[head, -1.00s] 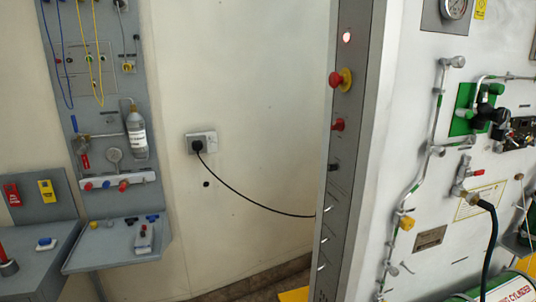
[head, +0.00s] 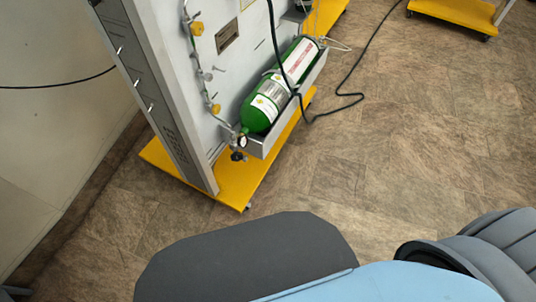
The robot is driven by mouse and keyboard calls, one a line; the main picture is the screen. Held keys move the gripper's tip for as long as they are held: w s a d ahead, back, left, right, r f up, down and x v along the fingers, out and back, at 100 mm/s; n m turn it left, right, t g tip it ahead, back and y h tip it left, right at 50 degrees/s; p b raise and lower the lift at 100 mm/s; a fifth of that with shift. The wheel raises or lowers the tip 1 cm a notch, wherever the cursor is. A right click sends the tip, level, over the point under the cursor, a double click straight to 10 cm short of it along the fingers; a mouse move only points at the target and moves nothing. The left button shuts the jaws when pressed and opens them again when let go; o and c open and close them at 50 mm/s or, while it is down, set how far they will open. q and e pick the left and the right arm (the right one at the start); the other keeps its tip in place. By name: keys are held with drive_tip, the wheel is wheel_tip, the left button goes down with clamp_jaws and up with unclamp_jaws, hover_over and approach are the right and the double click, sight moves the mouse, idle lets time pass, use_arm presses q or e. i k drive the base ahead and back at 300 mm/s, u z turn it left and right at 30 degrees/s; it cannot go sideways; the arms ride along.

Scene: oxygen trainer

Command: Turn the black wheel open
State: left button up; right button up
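A small black wheel (head: 238,156) shows at the lower end of the green cylinder, beside a small round gauge (head: 242,142). It is small in the picture, and whether it is open or closed cannot be told. The green cylinder (head: 262,107) lies tilted in a grey tray (head: 262,148) on the side of the grey panel. Neither of my grippers is in view. Only blue and dark grey parts of my own body show along the bottom.
The grey panel (head: 157,90) stands on a yellow wheeled base (head: 235,190). A dark hose (head: 334,100) hangs from the panel and trails over the brown tiled floor (head: 420,130). Another yellow base (head: 455,12) stands at the top right.

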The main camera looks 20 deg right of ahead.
sight(237, 156)
drive_tip(key=z, duration=0.7)
drive_tip(key=k, duration=0.6)
drive_tip(key=z, duration=0.9)
drive_tip(key=i, duration=0.95)
drive_tip(key=u, duration=0.65)
